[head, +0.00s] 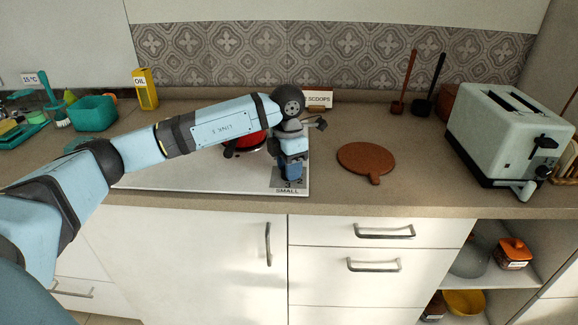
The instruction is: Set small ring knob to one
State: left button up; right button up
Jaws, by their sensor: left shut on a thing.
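The dial plate (283,187) marked "SMALL" lies at the front right corner of the white hob (222,183). The digits 2 and 3 show on it; the rest is covered. My left gripper (290,175) points down over this plate and is shut on the small ring knob. The knob itself is hidden by my gripper, so I cannot tell which number it points to. My right gripper is not in view.
A red pot (243,147) is partly hidden behind my left forearm. A brown round board (366,159) lies to the right of the hob. A toaster (503,128) stands farther right. A "SCOOPS" sign (318,99) stands behind my gripper. Counter between hob and board is clear.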

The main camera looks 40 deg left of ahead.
pick_arm(q)
jog(key=shift+m, duration=0.8)
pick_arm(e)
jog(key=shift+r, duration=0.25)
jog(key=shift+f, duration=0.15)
pick_arm(q)
jog(key=o, duration=0.9)
jog(key=shift+r, duration=0.15)
jog(key=shift+w+a+r+p, duration=0.1)
jog(key=shift+r+p, duration=0.2)
jog(key=shift+r, duration=1.95)
jog(key=shift+w+a+r+p, duration=0.1)
jog(key=shift+r+p, duration=0.15)
jog(key=shift+r, duration=2.05)
jog(key=shift+w+a+r+p, duration=0.1)
jog(key=shift+r+p, duration=0.2)
jog(key=shift+r, duration=1.95)
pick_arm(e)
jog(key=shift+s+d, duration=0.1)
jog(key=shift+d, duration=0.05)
